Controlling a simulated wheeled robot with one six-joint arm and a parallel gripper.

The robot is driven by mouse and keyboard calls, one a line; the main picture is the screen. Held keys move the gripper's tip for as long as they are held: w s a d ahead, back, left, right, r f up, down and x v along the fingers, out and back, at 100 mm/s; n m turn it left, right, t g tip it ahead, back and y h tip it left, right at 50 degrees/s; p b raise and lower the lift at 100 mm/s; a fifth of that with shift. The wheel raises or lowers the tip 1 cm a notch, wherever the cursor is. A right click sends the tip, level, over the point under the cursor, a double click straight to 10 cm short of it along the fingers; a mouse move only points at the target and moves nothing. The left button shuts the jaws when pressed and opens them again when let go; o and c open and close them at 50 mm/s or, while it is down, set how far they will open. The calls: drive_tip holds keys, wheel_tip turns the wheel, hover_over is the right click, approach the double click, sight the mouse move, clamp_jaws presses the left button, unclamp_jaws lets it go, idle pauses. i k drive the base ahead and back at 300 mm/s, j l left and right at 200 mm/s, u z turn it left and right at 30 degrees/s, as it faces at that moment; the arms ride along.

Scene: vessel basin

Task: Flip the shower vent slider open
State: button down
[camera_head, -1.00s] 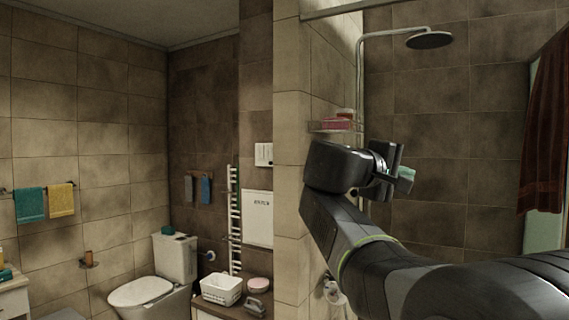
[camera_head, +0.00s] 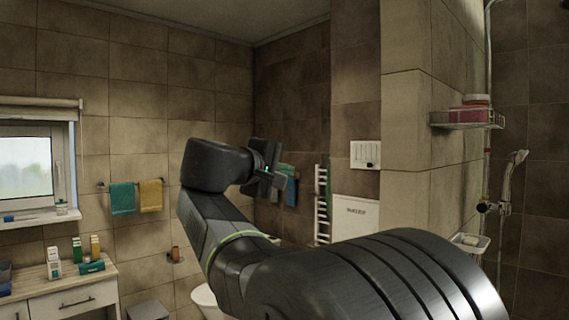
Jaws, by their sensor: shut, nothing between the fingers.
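A small white panel (camera_head: 365,155) with a row of dark slots or knobs along its lower part is on the tiled wall, right of centre. It looks like the vent slider's panel, but the slider's position is too small to tell. My gripper (camera_head: 276,180) is shut and empty, raised left of the panel and apart from it in the picture. It overlaps the view of the towels on the wall behind. The panel is not covered by my arm.
A tiled wall corner (camera_head: 405,135) juts out right of the panel, with a shower shelf (camera_head: 466,118) beyond it. A white sign board (camera_head: 356,215) and towel radiator (camera_head: 322,205) are below and left. A cabinet (camera_head: 75,285) stands at the lower left.

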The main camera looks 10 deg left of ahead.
sight(369, 165)
drive_tip(key=i+j+u, duration=0.3)
drive_tip(key=u, duration=0.15)
drive_tip(key=i+j+u, duration=0.15)
drive_tip(key=i+u, duration=0.75)
drive_tip(key=i+z, duration=0.3)
drive_tip(key=i+j+z, duration=0.15)
drive_tip(key=i+z, duration=0.25)
drive_tip(key=z, duration=0.35)
drive_tip(key=i+z, duration=0.15)
drive_tip(key=z, duration=0.3)
drive_tip(key=i+z, duration=0.1)
drive_tip(key=z, duration=0.35)
drive_tip(key=i+j+z, duration=0.1)
drive_tip(key=z, duration=0.35)
drive_tip(key=i+z, duration=0.15)
drive_tip(key=z, duration=0.15)
drive_tip(key=i+j+z, duration=0.15)
drive_tip(key=z, duration=0.15)
